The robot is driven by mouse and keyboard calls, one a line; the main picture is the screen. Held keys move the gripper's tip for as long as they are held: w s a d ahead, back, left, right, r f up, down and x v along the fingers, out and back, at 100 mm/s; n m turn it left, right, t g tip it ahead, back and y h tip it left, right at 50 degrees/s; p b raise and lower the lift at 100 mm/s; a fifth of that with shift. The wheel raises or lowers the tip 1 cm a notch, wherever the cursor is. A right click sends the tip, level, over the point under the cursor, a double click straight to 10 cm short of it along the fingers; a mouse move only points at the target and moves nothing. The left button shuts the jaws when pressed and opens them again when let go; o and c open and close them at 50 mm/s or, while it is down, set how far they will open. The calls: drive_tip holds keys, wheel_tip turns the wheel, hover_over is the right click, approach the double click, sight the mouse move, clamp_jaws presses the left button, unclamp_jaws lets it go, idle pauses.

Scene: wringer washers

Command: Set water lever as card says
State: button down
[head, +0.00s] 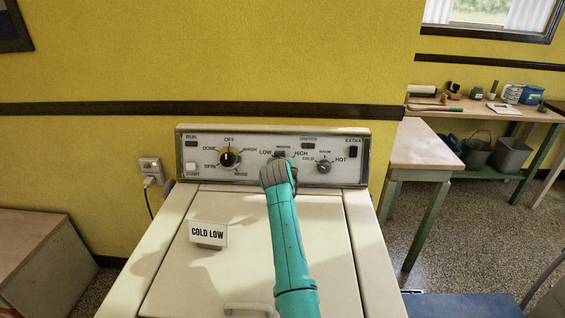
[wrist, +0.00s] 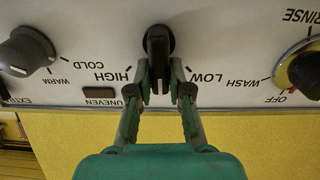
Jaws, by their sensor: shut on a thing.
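The card (head: 208,234) reads "COLD LOW" and stands on the washer's lid (head: 178,262). The water lever (wrist: 158,45) is a dark handle on the control panel (head: 180,155), between the LOW and HIGH labels. In the wrist view, which shows the panel upside down, it lies straight between those labels, on the MEDIUM side; that label is hidden there. My gripper (wrist: 160,88) is shut on the lever, one finger on each side. In the head view my gripper (head: 278,168) covers most of the lever.
The temperature knob (head: 324,167) is close to the right of my gripper; it also shows in the wrist view (wrist: 28,48). The EXTRA switch (head: 353,152) is far right.

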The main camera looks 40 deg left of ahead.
drive_tip(key=shift+s+a+f+n, duration=0.1)
drive_tip(key=shift+s+a+n, duration=0.1)
drive_tip(key=shift+n, duration=1.2)
drive_tip(key=shift+s+a+f+n, duration=0.15)
drive_tip(key=shift+a+n, duration=0.1)
drive_tip(key=shift+n, duration=1.15)
drive_tip(key=shift+s+a+f+n, duration=0.1)
drive_tip(key=shift+s+a+n, duration=0.1)
drive_tip(key=shift+n, duration=1.2)
drive_tip(key=c, duration=1.1)
unclamp_jaws()
drive_tip(key=shift+s+d, duration=0.1)
drive_tip(key=shift+s, duration=0.05)
drive_tip(key=shift+v, duration=5.9)
